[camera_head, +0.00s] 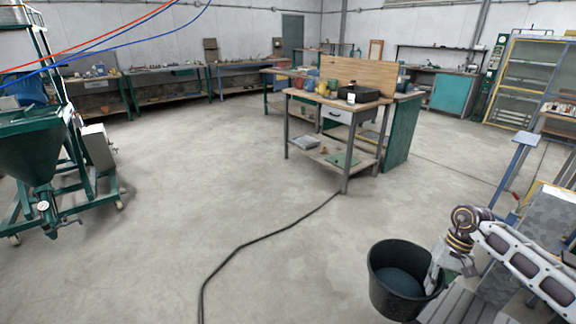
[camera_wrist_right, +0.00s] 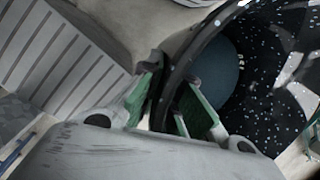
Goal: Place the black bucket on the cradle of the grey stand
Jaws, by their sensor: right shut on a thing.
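The black bucket (camera_head: 378,262) is at the bottom right of the head view, roughly upright, with a smooth blue-grey surface inside. My right gripper (camera_head: 436,282) is shut on its right-hand rim. In the right wrist view the green-padded fingers (camera_wrist_right: 172,108) pinch the wall of the speckled bucket (camera_wrist_right: 275,75). I cannot tell whether the bucket's base touches anything. A grey slatted surface (camera_head: 456,307) lies beside the bucket, and it also shows in the wrist view (camera_wrist_right: 50,55). I cannot make out a cradle for certain. My left gripper is out of view.
A green hopper machine (camera_head: 35,160) on wheels stands at the left. A wooden workbench (camera_head: 372,103) stands at the back centre. A blue post with a flat top (camera_head: 525,139) stands at the right. A black cable (camera_head: 262,238) crosses the open floor.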

